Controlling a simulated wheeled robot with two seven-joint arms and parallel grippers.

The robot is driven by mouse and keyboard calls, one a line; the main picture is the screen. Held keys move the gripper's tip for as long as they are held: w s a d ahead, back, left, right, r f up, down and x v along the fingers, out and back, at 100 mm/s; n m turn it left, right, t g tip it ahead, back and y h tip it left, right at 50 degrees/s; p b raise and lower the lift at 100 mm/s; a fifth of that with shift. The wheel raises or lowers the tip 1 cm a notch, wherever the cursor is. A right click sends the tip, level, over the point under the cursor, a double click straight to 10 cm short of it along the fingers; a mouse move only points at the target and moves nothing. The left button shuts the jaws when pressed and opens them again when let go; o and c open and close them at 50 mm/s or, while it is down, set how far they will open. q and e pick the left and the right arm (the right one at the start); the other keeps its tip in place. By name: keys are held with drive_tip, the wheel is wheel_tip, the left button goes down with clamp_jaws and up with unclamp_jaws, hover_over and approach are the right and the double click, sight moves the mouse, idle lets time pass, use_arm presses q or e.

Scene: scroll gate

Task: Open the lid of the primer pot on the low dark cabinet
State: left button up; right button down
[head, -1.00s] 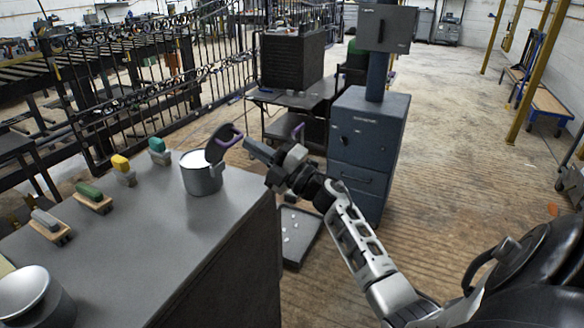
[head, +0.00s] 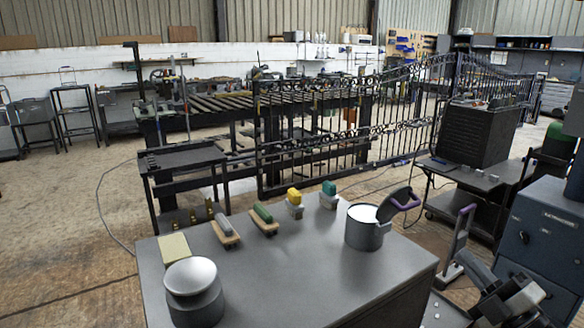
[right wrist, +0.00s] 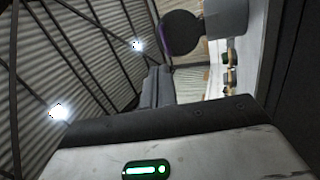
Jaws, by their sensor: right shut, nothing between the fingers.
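A grey metal pot (head: 364,232) stands upright near the right end of the low dark cabinet (head: 290,285). Its dark round lid (head: 394,204) is raised and tilted at the pot's right rim, with a purple handle on its outer side, so the pot's mouth shows open. My right gripper (head: 462,262) is shut and empty, low and right of the pot, beyond the cabinet's edge and apart from the lid. In the right wrist view my shut fingers (right wrist: 157,88) point toward the lid (right wrist: 181,34) and pot (right wrist: 226,18). My left gripper is not in view.
A second pot with a domed silver lid (head: 191,277) stands at the cabinet's near left, beside a pale block (head: 174,249). Several brushes (head: 264,220) line the back edge. A blue-grey cabinet (head: 545,235) stands at right. The middle of the cabinet top is clear.

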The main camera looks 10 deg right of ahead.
drive_tip(key=s+a+f+m+g+h, duration=0.2)
drive_tip(key=s+a+f+m+g, duration=0.3)
drive_tip(key=a+f, duration=0.6)
drive_tip(key=s+a+f+m+g+h, duration=0.2)
drive_tip(key=s+a+f+m+g, duration=0.2)
drive_tip(key=s+a+f+m, duration=0.6)
drive_tip(key=f+m, duration=0.1)
drive_tip(key=m, duration=0.1)
drive_tip(key=shift+a+f+m+g, duration=0.25)
drive_tip(key=shift+a+m+g, duration=0.05)
drive_tip(key=shift+a+g, duration=0.1)
drive_tip(key=c, duration=1.5)
unclamp_jaws()
drive_tip(key=shift+s+a+f+g, duration=0.2)
drive_tip(key=shift+s+a, duration=0.3)
drive_tip(key=shift+s+a+f+g, duration=0.15)
drive_tip(key=shift+s+a+g, duration=0.05)
drive_tip(key=shift+s+a, duration=0.3)
drive_tip(key=shift+w, duration=0.1)
